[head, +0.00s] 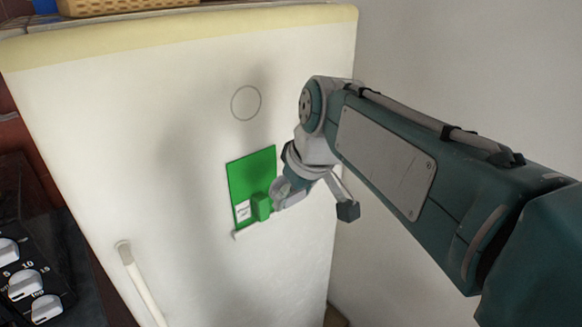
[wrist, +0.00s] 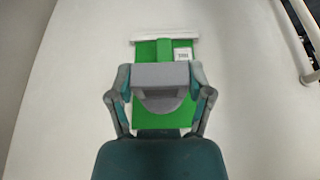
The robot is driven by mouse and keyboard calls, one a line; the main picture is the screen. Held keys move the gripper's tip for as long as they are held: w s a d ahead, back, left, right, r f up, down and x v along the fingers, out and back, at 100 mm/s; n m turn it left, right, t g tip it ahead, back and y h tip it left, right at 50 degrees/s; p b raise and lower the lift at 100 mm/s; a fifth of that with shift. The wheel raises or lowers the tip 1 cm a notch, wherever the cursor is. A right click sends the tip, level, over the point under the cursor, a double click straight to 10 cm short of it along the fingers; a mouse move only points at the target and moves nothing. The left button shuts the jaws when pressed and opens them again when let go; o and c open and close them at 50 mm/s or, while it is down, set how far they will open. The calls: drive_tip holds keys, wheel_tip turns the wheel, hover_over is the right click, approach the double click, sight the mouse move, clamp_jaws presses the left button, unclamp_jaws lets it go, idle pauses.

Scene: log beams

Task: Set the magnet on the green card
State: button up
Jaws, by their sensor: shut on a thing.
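The green card (head: 250,172) stands flat against the white fridge-like front, its lower edge at a small white ledge (head: 237,235). It also shows in the wrist view (wrist: 150,120), with a white printed label near the ledge. The magnet appears to be the small green block (head: 261,206) in front of the card's lower part; its end also shows in the wrist view (wrist: 164,48). My gripper (head: 277,202) is shut on this block and holds it at the card. In the wrist view the grey fingers hide part of it; I cannot tell whether it touches the card.
A thin grey circle (head: 246,103) is on the white front (head: 190,120) above the card. A white bar handle (head: 140,282) stands out at the lower left. A dark panel with white knobs (head: 27,284) is at far left. A grey wall (head: 455,70) is at right.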

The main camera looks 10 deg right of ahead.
sight(281, 186)
drive_tip(key=shift+a+f, duration=0.1)
drive_tip(key=shift+a, duration=0.55)
drive_tip(key=shift+w+d, duration=0.25)
drive_tip(key=shift+w, duration=0.05)
drive_tip(key=shift+w, duration=0.1)
drive_tip(key=shift+w+a, duration=0.35)
drive_tip(key=shift+a, duration=0.25)
drive_tip(key=shift+w, duration=0.1)
drive_tip(key=shift+w, duration=0.25)
drive_tip(key=shift+w+a, duration=0.6)
drive_tip(key=shift+w, duration=0.25)
drive_tip(key=shift+w+a, duration=0.6)
drive_tip(key=shift+w, duration=0.2)
drive_tip(key=o, duration=1.1)
